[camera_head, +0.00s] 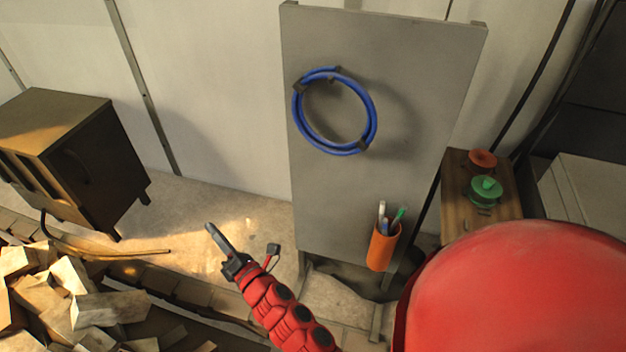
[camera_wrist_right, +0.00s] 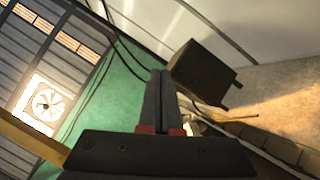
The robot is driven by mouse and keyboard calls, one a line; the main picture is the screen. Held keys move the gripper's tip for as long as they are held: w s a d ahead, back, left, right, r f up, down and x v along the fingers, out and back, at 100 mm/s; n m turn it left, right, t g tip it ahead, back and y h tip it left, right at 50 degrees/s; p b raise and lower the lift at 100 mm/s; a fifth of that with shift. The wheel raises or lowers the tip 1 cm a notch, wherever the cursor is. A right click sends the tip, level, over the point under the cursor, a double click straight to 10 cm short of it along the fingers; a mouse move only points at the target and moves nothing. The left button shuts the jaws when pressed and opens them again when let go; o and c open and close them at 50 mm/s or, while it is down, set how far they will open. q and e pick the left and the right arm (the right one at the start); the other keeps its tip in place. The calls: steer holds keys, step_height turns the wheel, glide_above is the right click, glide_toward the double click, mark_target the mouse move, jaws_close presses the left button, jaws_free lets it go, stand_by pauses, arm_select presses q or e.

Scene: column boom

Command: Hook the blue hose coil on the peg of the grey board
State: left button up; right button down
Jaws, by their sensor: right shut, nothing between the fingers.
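The blue hose coil (camera_head: 372,110) is a ring with dark bands. It hangs against the upper part of the grey board (camera_head: 420,130), with a small dark peg-like piece at the inside of its top edge. How it sits on the peg is too small to tell for sure. My right gripper (camera_head: 211,230) is below and left of the coil, well apart from it and from the board. In the right wrist view its fingers (camera_wrist_right: 161,88) are together with nothing between them. My left gripper is not in view.
An orange cup (camera_head: 380,250) with pens is on the board's lower right. A wooden stand (camera_head: 456,200) with an orange and a green reel stands at right. A dark cabinet (camera_head: 75,135) is at left, and a pile of wood blocks (camera_head: 95,305) at lower left.

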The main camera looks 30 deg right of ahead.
steer(key=s+d+r+g+h+p, duration=0.1)
steer(key=s+d+r+g+h, duration=0.15)
steer(key=d+h, duration=0.45)
steer(key=s+d+r+g+h+p, duration=0.1)
steer(key=s+d+r+g+h, duration=0.15)
steer(key=d+h, duration=0.4)
steer(key=s+d+r+g+h+p, duration=0.1)
steer(key=s+d+r+g+h, duration=0.2)
steer(key=d, duration=0.7)
steer(key=w+d+h+b, duration=0.1)
steer(key=w+d, duration=0.5)
steer(key=shift+w+f+n, duration=0.15)
steer(key=shift+w+n, duration=0.15)
steer(key=shift+w, duration=0.05)
steer(key=shift+x, duration=1)
steer(key=shift+w+d+p, duration=0.25)
steer(key=shift+w+p, duration=0.05)
steer(key=shift+p, duration=0.25)
steer(key=shift+v, duration=0.95)
stand_by(2.2)
